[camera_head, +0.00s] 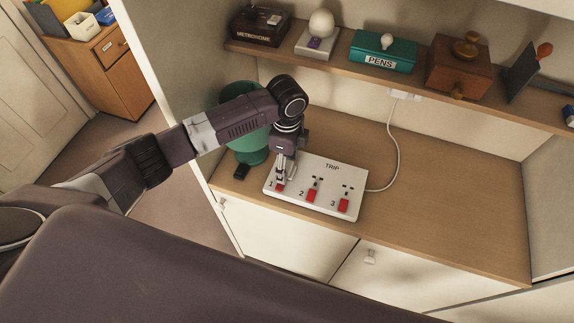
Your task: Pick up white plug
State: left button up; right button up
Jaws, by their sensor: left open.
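A white block (404,95) that looks like a plug or socket sits against the back wall under the shelf; I cannot tell which it is. A white cord (397,145) hangs from it to the right side of a white board (330,180) marked TRIP, with red switches numbered 1, 2 and 3. My left gripper (281,178) points down over the board's left end, by switch 1, and is open. It partly hides that switch and the slots there. I cannot tell whether its fingers touch the board. My right gripper is out of view.
A small black object (241,172) lies left of the board, near the counter's edge. A green bin (247,150) stands behind my left arm. The shelf above holds a metronome box (262,27), a teal pens box (383,52) and a wooden grinder (459,68). The counter's right side (455,200) is clear.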

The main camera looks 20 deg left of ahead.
pick_arm(q)
jog(key=shift+s, duration=0.1)
jog(key=c, duration=1.3)
jog(key=shift+r, duration=0.1)
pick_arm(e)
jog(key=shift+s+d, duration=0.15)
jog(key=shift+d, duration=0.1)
pick_arm(q)
jog(key=shift+r, duration=0.1)
notch_tip(320, 180, up, 12)
jog(key=b, duration=0.4)
notch_tip(320, 180, up, 9)
jog(key=p, duration=0.1)
send_over(287, 164)
jog(key=shift+s+f, duration=0.2)
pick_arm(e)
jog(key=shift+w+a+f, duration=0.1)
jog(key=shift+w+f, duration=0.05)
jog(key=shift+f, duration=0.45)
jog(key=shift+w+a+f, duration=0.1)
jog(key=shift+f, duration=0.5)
